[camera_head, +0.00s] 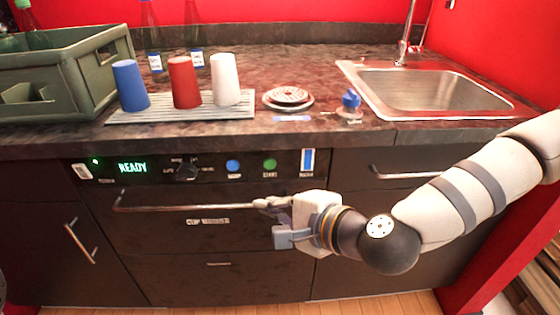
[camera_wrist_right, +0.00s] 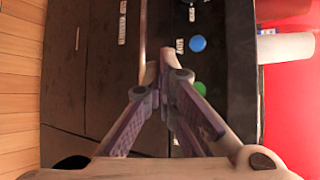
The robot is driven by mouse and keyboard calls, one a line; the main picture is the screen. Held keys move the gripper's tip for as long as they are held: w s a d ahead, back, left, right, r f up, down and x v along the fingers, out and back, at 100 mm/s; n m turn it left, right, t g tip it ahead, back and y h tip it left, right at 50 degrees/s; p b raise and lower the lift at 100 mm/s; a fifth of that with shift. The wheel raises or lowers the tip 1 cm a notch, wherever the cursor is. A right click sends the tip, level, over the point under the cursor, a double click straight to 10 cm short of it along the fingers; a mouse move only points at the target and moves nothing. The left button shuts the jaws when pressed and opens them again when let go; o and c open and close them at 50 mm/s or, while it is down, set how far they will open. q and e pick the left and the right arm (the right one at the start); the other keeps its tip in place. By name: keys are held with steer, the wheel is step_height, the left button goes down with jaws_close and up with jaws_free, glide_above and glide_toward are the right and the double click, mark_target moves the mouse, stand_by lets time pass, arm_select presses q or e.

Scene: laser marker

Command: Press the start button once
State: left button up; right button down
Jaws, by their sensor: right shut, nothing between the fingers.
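The green start button (camera_head: 270,164) is on the dark control panel, above a label that reads START. It also shows in the right wrist view (camera_wrist_right: 200,88), partly hidden beside my gripper's fingers. My right gripper (camera_head: 262,203) is shut and empty. In the head view it appears below the green button, near the right end of the drawer handle. In the right wrist view its fingertips (camera_wrist_right: 166,62) meet to the left of the green button. No contact with the button shows. My left gripper is not in view.
A blue button (camera_head: 233,166), a dial (camera_head: 187,171) and a lit READY display (camera_head: 132,168) share the panel. A long bar handle (camera_head: 180,208) runs below it. Blue, red and white cups (camera_head: 225,80) stand on a ribbed tray (camera_head: 150,116) above, with a sink (camera_head: 440,90) at right.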

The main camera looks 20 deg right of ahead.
mark_target(270, 164)
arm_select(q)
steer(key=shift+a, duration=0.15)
arm_select(e)
steer(key=shift+a+r, duration=0.1)
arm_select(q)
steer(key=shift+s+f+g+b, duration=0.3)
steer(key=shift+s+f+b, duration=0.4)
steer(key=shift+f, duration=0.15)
arm_select(e)
steer(key=shift+w+d, duration=0.4)
steer(key=shift+w, duration=1)
steer(key=shift+w+d, duration=0.45)
steer(key=shift+w, duration=1)
steer(key=shift+w+d, duration=0.4)
steer(key=shift+w, duration=1)
steer(key=shift+w, duration=0.1)
steer(key=shift+w+d, duration=0.1)
steer(key=shift+w, duration=0.15)
steer(key=shift+w+d, duration=0.1)
steer(key=shift+w, duration=0.3)
steer(key=shift+s, duration=0.1)
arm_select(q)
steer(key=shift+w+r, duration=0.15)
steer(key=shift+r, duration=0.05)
arm_select(e)
steer(key=shift+s+a, duration=0.2)
steer(key=shift+s, duration=0.5)
